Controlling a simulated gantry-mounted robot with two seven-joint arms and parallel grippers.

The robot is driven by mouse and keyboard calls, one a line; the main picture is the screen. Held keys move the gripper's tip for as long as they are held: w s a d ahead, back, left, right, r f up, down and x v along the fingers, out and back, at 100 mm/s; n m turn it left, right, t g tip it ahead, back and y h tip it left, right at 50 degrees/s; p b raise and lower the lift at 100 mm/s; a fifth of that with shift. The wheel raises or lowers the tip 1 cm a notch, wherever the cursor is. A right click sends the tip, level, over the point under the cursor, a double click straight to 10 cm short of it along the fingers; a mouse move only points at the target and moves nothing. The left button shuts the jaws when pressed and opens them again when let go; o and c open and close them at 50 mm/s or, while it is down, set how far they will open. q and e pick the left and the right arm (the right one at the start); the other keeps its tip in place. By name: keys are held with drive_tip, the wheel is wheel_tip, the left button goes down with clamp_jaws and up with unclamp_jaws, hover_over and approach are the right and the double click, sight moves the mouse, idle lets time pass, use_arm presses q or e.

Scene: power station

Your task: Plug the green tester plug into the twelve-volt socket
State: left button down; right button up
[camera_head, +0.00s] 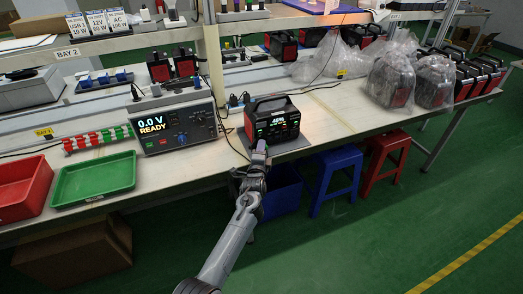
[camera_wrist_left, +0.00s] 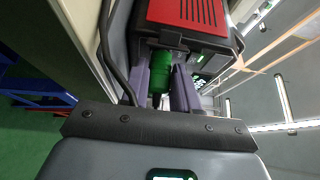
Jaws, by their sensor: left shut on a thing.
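The power station (camera_head: 275,117), black with a red trim and a lit display, stands on a grey mat on the bench. My left gripper (camera_head: 259,147) is at its front face, near the lower left. In the left wrist view its two purple fingers are shut on the green tester plug (camera_wrist_left: 161,69), whose far end is at or very near the station's front (camera_wrist_left: 187,40). I cannot tell whether the plug is in a socket; the twelve-volt socket is hidden. The tester (camera_head: 178,127) to the left reads "0.0 V READY". My right gripper is not in view.
A green tray (camera_head: 94,181) and a red tray (camera_head: 24,187) lie at the front left. Bagged stations (camera_head: 391,80) stand at the right. A black cable (camera_wrist_left: 107,50) runs beside the fingers. Blue (camera_head: 337,169) and red (camera_head: 384,150) stools stand below the bench.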

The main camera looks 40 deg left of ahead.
use_arm(q)
drive_tip(key=shift+a, duration=0.15)
idle(0.4)
drive_tip(key=c, duration=0.8)
unclamp_jaws()
drive_tip(key=shift+w, duration=0.1)
drive_tip(key=shift+s+d+p, duration=0.3)
drive_tip(key=shift+s+p, duration=0.05)
drive_tip(key=shift+s, duration=0.15)
drive_tip(key=p+v, duration=0.3)
drive_tip(key=v, duration=0.6)
drive_tip(key=shift+s+d, duration=0.2)
drive_tip(key=shift+s, duration=0.1)
drive_tip(key=shift+f, duration=0.1)
